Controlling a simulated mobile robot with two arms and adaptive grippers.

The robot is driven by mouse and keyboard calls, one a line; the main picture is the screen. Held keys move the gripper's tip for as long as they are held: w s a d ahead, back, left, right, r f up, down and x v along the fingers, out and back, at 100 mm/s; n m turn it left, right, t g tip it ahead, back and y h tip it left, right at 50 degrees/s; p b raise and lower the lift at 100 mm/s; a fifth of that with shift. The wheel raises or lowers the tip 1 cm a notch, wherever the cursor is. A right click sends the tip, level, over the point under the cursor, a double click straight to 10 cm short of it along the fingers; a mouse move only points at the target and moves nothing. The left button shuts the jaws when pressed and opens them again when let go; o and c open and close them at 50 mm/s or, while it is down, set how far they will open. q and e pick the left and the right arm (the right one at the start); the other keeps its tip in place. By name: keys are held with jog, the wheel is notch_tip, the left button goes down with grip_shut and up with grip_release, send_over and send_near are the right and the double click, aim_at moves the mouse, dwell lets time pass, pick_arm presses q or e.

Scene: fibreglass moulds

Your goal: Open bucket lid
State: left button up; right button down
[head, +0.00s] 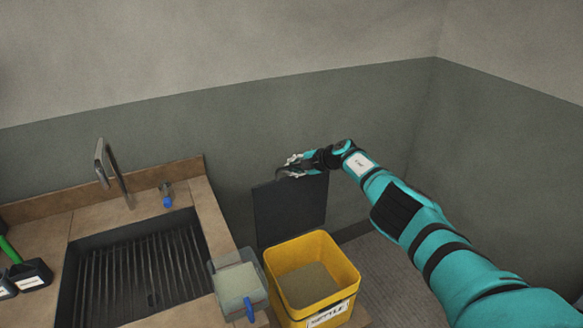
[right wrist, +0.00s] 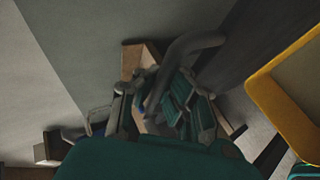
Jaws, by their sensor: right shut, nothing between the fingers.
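A yellow bucket (head: 313,275) with a white label on its front stands to the right of the sink counter in the head view. Its dark lid (head: 291,210) stands upright behind the opening, and the inside of the bucket shows. My right gripper (head: 283,172) is at the lid's top edge, shut with nothing between its fingers. I cannot tell whether it touches the lid. In the right wrist view the gripper (right wrist: 165,95) is dim, with the yellow bucket rim (right wrist: 265,95) at the right. My left gripper is not in view.
A sink (head: 140,268) with a ribbed basin and a tap (head: 112,172) is in the counter at left. A grey container (head: 238,283) with a blue part hangs near the bucket's left side. Walls close in behind; the floor (head: 390,265) at right is clear.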

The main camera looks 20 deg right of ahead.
jog(key=c, duration=1.4)
grip_release()
jog(key=shift+s+r, duration=0.15)
jog(key=shift+r, duration=0.35)
jog(key=shift+f, duration=0.2)
jog(key=v, duration=0.3)
jog(key=shift+d, duration=0.15)
jog(key=v, duration=0.9)
jog(key=shift+r, duration=0.1)
jog(key=shift+a, duration=0.2)
